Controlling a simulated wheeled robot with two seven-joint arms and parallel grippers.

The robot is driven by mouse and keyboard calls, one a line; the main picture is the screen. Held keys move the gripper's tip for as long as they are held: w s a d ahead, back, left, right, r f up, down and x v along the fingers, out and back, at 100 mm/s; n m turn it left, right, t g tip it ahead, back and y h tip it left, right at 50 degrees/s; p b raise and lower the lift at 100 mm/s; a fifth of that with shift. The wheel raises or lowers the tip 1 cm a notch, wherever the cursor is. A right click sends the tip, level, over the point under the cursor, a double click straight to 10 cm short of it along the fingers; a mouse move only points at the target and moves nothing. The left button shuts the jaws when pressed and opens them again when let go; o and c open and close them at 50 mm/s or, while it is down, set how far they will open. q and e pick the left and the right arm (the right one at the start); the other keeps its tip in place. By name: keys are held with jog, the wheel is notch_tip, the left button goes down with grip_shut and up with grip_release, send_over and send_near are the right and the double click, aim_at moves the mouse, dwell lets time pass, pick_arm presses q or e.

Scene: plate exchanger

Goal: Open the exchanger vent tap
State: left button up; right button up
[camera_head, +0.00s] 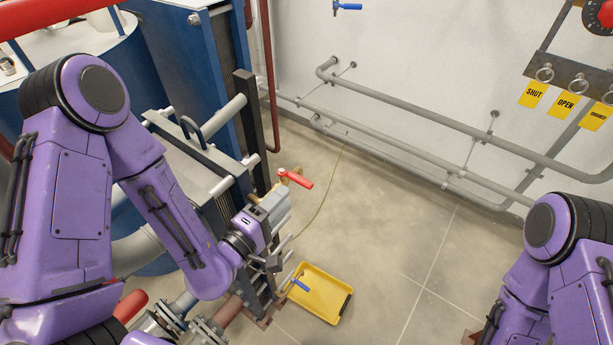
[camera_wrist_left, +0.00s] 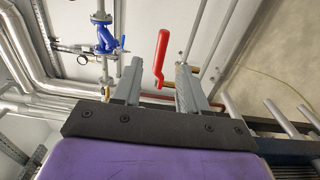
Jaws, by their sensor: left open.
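The vent tap has a red lever handle (camera_head: 297,179) on a brass-coloured body, beside the blue plate exchanger (camera_head: 185,50). In the left wrist view the red lever (camera_wrist_left: 161,55) shows upright between my two finger tips, with a gap on each side. My left gripper (camera_head: 277,203) is open, just below and in front of the lever in the head view. The gripper hides part of the tap body. I cannot tell whether a finger touches the lever. My right arm shows at the lower right, but its gripper is out of view.
A yellow tray (camera_head: 322,297) lies on the floor below, with a blue-handled tap (camera_head: 299,285) over it. Grey pipes (camera_head: 420,115) run along the wall. Yellow tags (camera_head: 533,94) hang from hooks at the upper right. The floor in the middle is clear.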

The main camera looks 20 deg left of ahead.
aim_at(299, 184)
pick_arm(q)
jog(key=x, duration=0.5)
jog(key=shift+w+d+r+p, duration=0.1)
jog(key=shift+d+r+p, duration=0.1)
jog(key=shift+r+p, duration=0.15)
jog(key=x, duration=0.1)
jog(key=p+x, duration=0.1)
jog(key=x, duration=0.2)
jog(key=shift+f, duration=0.35)
jog(key=shift+w+f, duration=0.1)
jog(key=shift+w, duration=0.2)
pick_arm(e)
jog(key=shift+r, duration=0.6)
pick_arm(q)
jog(key=shift+c, duration=0.3)
grip_shut()
